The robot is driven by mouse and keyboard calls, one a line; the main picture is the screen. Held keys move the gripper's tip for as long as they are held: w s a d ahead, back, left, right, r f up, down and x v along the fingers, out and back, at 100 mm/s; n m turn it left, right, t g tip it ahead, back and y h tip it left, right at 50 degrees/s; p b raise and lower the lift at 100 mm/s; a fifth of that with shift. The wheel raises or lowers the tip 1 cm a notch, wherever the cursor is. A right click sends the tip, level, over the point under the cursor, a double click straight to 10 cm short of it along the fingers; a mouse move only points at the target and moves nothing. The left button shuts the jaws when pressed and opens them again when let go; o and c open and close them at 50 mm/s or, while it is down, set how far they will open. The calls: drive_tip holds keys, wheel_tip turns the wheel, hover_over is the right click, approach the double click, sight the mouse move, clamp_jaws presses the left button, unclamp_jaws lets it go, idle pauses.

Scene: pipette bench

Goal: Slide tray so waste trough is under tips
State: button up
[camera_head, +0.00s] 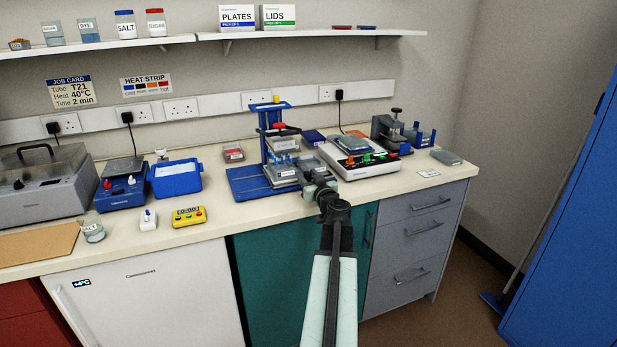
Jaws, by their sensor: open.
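A blue pipette stand (263,120) rises from a blue base plate (246,187) on the bench, with a red part on its column. A grey tray (284,181) sits on the base below the stand's head. A white-labelled part, too small to read, and small blue pieces show in the tray. I cannot tell which part is the waste trough. My gripper (312,177) is open at the tray's right end. It hides that end, and I cannot tell whether it touches the tray.
A white device (360,163) with coloured knobs stands close to the right of my gripper. A blue tub (177,180) and a yellow button box (189,217) are to the left. Bare bench (225,215) lies in front of the stand's base.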

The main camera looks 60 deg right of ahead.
drive_tip(key=shift+w, duration=0.1)
clamp_jaws()
idle(1.4)
